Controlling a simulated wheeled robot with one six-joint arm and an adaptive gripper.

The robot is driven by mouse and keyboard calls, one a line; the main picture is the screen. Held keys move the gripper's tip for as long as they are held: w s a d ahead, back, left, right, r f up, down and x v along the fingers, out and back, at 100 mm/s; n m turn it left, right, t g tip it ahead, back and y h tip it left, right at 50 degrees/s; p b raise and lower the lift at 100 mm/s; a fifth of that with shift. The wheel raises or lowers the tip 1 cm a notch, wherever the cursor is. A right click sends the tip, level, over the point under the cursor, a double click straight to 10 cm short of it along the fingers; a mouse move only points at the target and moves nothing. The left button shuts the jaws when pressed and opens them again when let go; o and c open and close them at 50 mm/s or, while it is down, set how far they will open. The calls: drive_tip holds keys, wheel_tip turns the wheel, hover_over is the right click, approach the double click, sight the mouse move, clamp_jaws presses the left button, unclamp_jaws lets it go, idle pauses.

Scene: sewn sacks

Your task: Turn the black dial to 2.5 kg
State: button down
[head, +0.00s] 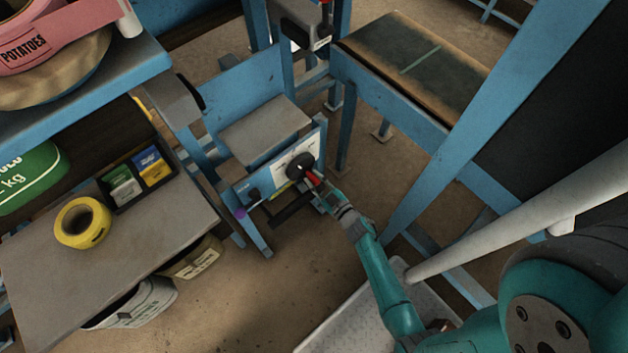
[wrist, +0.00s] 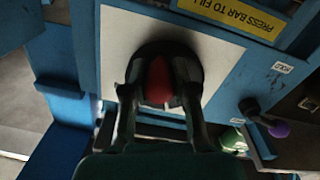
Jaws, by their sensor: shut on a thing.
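The black dial (head: 299,163) sits on a white plate (head: 281,170) on the front of the blue machine. In the wrist view the dial (wrist: 178,52) is a dark round shape with a red part (wrist: 159,80) facing me. My gripper (head: 312,181) reaches the dial from the lower right. In the wrist view my gripper's fingers (wrist: 160,92) stand either side of the red part and are shut on the dial. The fingers hide part of the dial. I cannot read any weight marks or the dial's setting.
A purple-tipped lever (wrist: 278,129) is to the right of the dial in the wrist view, below a yellow "PRESS BAR TO FILL" label (wrist: 240,15). A grey shelf (head: 130,235) with yellow tape (head: 82,222) stands at the left. A conveyor (head: 415,65) is behind.

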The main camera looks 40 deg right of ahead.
drive_tip(key=n, duration=0.2)
drive_tip(key=d+n, duration=0.1)
drive_tip(key=n, duration=0.1)
drive_tip(key=shift+d+r, duration=0.1)
drive_tip(key=shift+r, duration=0.25)
drive_tip(key=shift+d+r+n, duration=0.15)
drive_tip(key=shift+r+n, duration=0.05)
drive_tip(key=shift+n, duration=0.4)
drive_tip(key=shift+d+r+n, duration=0.1)
drive_tip(key=shift+r+n, duration=0.05)
drive_tip(key=shift+n, duration=0.45)
drive_tip(key=c, duration=0.9)
unclamp_jaws()
drive_tip(key=s, duration=1.2)
drive_tip(key=shift+f, duration=0.15)
drive_tip(key=shift+a, duration=0.1)
